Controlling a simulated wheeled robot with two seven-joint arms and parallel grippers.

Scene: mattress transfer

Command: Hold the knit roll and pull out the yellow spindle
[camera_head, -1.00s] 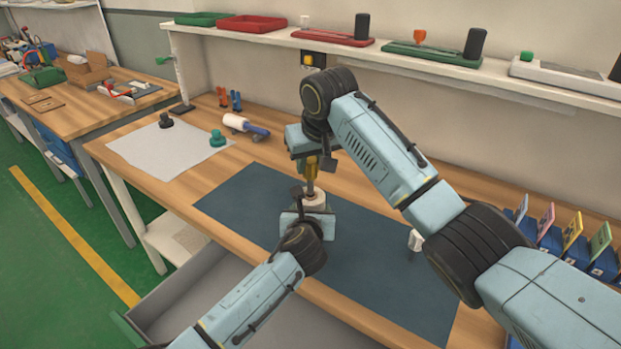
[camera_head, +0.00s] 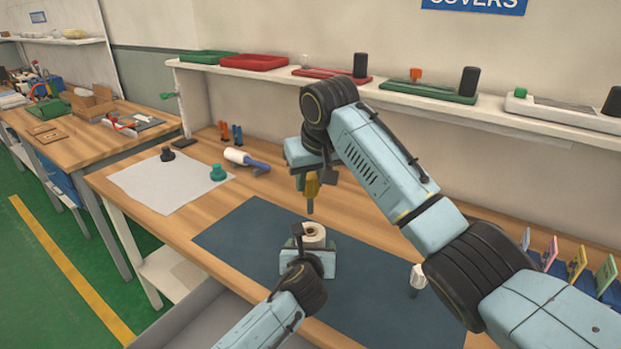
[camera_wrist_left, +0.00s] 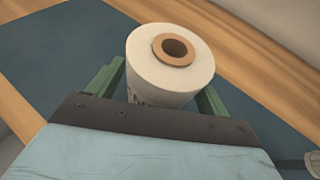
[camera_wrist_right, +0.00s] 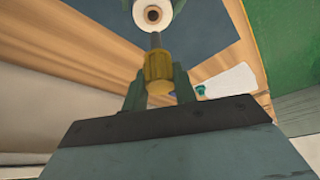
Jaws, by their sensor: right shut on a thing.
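The white knit roll (camera_head: 314,242) stands upright on the dark blue mat, and its open brown core (camera_wrist_left: 174,49) faces up in the left wrist view. My right gripper (camera_head: 311,177) is shut on the spindle's yellow handle.
The blue mat (camera_head: 235,240) has free room around the roll. A white-topped object (camera_head: 417,275) stands to the right. A lint roller (camera_head: 243,158), a teal knob (camera_head: 218,172) and a black knob (camera_head: 167,154) lie back left. A shelf (camera_head: 430,100) runs behind.

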